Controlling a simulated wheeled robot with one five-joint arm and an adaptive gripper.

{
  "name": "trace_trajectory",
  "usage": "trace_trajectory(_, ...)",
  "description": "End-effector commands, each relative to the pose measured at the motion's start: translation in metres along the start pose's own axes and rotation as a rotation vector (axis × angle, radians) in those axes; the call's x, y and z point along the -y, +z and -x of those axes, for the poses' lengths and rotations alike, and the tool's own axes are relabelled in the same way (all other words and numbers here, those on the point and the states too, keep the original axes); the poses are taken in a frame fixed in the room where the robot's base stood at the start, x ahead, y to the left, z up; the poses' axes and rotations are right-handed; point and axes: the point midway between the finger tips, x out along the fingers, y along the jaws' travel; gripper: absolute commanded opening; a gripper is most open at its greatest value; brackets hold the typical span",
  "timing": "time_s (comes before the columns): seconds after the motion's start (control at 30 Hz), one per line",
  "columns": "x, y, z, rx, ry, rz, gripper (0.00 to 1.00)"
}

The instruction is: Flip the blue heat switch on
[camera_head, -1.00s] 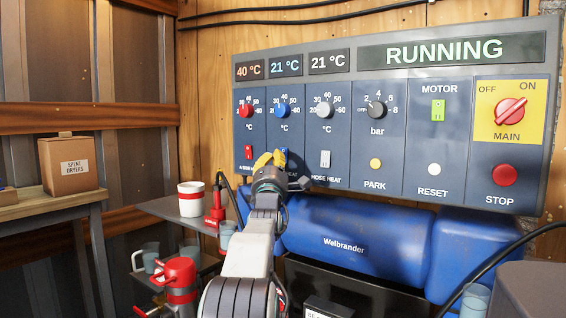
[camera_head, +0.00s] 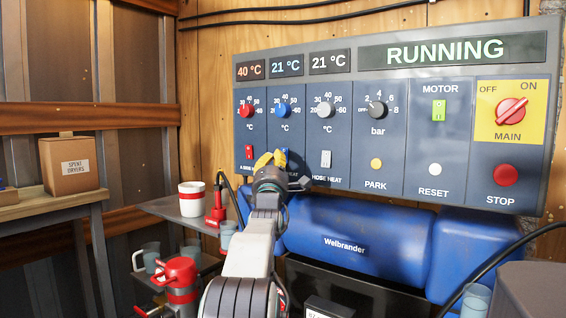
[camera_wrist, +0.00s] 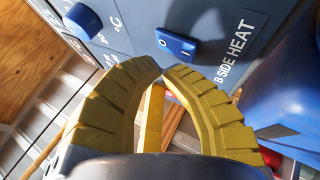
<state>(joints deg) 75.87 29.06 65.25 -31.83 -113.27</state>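The blue heat switch (camera_wrist: 177,44) is a small rocker marked O and I, beside the label "B SIDE HEAT" on the grey-blue panel (camera_head: 395,130). It shows clearly in the wrist view, but my gripper mostly hides it in the head view. I cannot tell which side is pressed in. My gripper (camera_wrist: 161,70) has two ribbed yellow fingers with tips nearly together and nothing between them. The tips are just below the switch in the wrist view, apparently apart from it. In the head view my gripper (camera_head: 270,158) is in front of the panel's lower edge.
A red switch (camera_head: 249,152) and a white switch (camera_head: 326,159) flank the blue one. A blue knob (camera_head: 283,111) is above it. The display (camera_head: 452,50) reads RUNNING; the blue-lettered readout (camera_head: 287,66) reads 21 °C. A blue tank (camera_head: 350,235) lies below the panel.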

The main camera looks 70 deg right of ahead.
Motion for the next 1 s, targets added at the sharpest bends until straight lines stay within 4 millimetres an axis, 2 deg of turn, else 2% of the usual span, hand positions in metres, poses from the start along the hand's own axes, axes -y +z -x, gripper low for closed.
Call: trace_trajectory(1.0, 0.006, 0.0021, -0.0069, 0.005, -0.002, 0.0, 0.0)
